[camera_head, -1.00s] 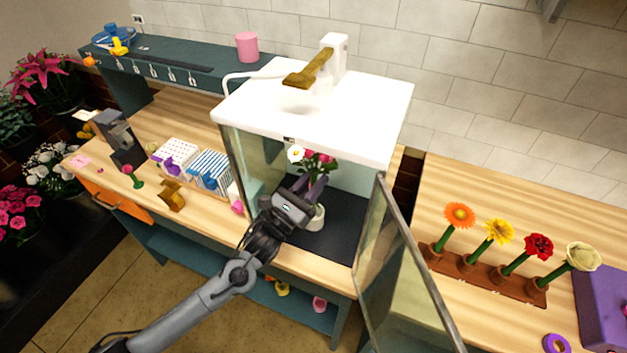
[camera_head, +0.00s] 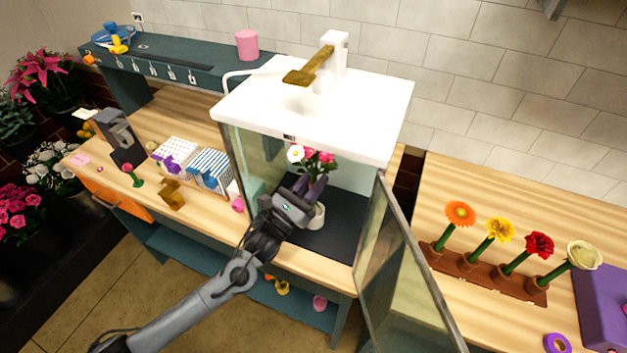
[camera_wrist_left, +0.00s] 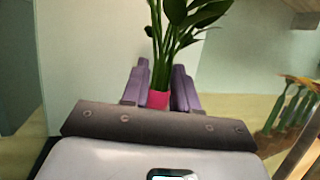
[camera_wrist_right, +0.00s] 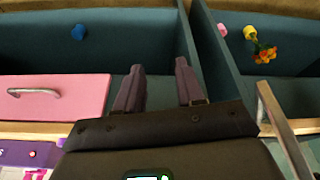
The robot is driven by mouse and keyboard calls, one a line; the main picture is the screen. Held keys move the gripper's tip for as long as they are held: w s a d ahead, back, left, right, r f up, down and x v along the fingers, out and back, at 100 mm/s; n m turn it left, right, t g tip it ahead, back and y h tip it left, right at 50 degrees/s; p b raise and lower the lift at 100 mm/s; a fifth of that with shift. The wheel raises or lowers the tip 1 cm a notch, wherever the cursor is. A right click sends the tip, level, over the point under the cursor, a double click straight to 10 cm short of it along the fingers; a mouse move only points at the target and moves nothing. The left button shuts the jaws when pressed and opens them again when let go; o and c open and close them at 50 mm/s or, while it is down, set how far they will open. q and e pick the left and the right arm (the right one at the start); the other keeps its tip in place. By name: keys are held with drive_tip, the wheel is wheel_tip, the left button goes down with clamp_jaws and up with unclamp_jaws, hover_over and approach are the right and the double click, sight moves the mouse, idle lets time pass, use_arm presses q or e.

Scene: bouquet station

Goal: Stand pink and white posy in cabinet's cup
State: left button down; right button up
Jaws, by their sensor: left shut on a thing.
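The pink and white posy (camera_head: 322,160) is inside the open-fronted glass cabinet (camera_head: 352,128), upright or nearly so. My left gripper (camera_head: 312,188) reaches in through the cabinet's front and is shut on the posy. In the left wrist view, the posy's green stems with a pink band (camera_wrist_left: 158,98) sit between the purple fingers. The white cup (camera_head: 317,216) stands on the cabinet's dark floor, just below and partly behind the gripper. I cannot tell whether the stems are inside the cup. My right gripper (camera_wrist_right: 160,88) shows only in its wrist view, with its fingers apart and nothing between them.
The cabinet's glass door (camera_head: 410,265) stands open to the right. A wooden rack (camera_head: 480,272) with several single flowers is on the right bench. A blue-and-white rack (camera_head: 210,170) stands left of the cabinet. A pink drawer front (camera_wrist_right: 55,97) shows in the right wrist view.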

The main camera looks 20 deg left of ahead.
use_arm(q)
drive_tip(key=shift+f+b, duration=1.65)
drive_tip(key=shift+f, duration=1)
idle(1.9)
drive_tip(key=shift+c, duration=1.1)
unclamp_jaws()
drive_tip(key=shift+p+v, duration=1.2)
drive_tip(key=shift+v, duration=2.95)
drive_tip(key=shift+s+f, duration=0.2)
drive_tip(key=shift+s, duration=0.1)
